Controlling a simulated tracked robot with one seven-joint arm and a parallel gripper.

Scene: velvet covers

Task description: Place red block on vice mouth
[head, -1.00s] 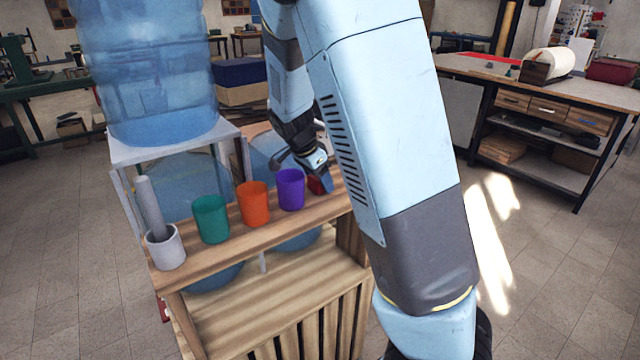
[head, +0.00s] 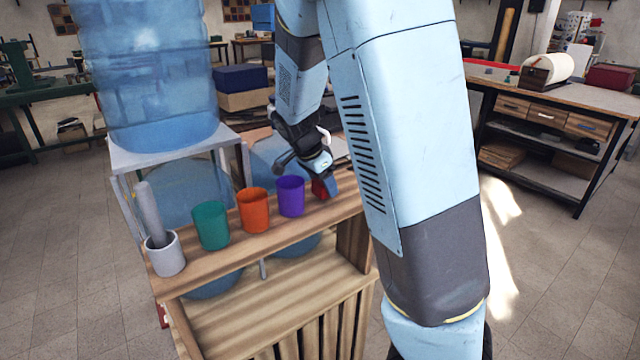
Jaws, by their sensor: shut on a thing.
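The red block (head: 319,189) is at the right end of the wooden stand's top, just right of the purple cup. My gripper (head: 324,178) is shut on the red block from above, and its fingers are partly hidden. A small blue part shows against the block's right side; I cannot tell whether it belongs to the gripper. I cannot tell whether the block touches the stand. I cannot make out a vice mouth with certainty.
The wooden stand (head: 262,238) holds a purple cup (head: 291,196), an orange cup (head: 254,210), a green cup (head: 211,225) and a grey mortar with pestle (head: 166,254). A large water bottle (head: 150,90) stands behind. A workbench (head: 500,75) is at the right.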

